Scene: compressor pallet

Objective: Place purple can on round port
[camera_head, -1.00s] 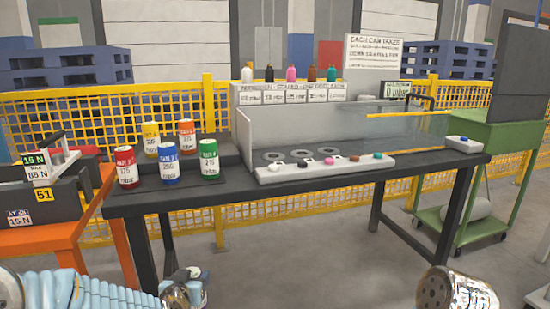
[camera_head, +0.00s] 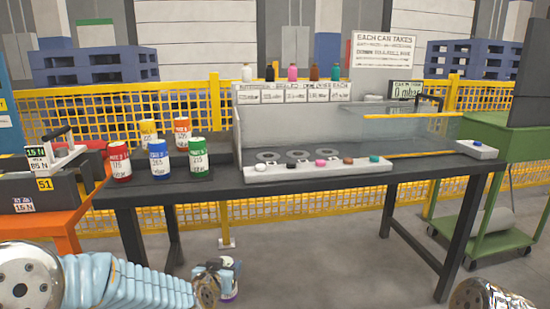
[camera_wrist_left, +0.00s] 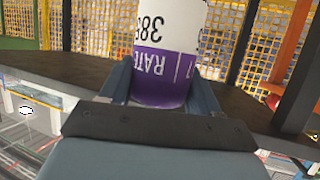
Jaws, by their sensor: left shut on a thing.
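The purple can (camera_wrist_left: 165,72) is white above a purple band in the left wrist view, between the two fingers of my left gripper (camera_wrist_left: 162,95). In the head view my left gripper (camera_head: 216,278) is low in front of the dark workbench, below its top. The can's purple edge (camera_head: 229,294) shows there, mostly covered by the gripper. Round ring-shaped ports (camera_head: 268,156) lie in a row on the bench, behind a white strip of coloured knobs. The can is apart from them. My right arm shows only at the bottom right; its gripper is out of view.
Several coloured cans (camera_head: 159,160) stand on the bench's left part. A clear screen (camera_head: 400,130) and white back panel stand around the ports. An orange stand (camera_head: 62,215) is at left, a green cart (camera_head: 500,190) at right. The bench (camera_head: 300,182) has a narrow clear front strip.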

